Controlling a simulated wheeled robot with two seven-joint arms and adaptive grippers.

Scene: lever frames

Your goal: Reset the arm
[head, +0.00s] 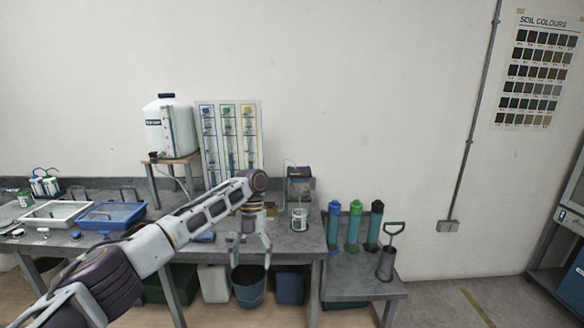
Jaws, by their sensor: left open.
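My left arm comes in from the lower left and reaches up over the grey bench. Its left gripper (250,246) hangs down at the front edge of the bench, with its fingers spread and nothing between them. A dark bucket (248,288) stands on the floor below the gripper, in line with it in this view. A white cup-like container (299,218) stands on the bench to the right of the gripper. My right gripper is not in view.
A blue tray (112,214) and a white tray (55,213) lie on the bench at left. A white tank (169,126) stands on a raised stand. The floor at right is clear.

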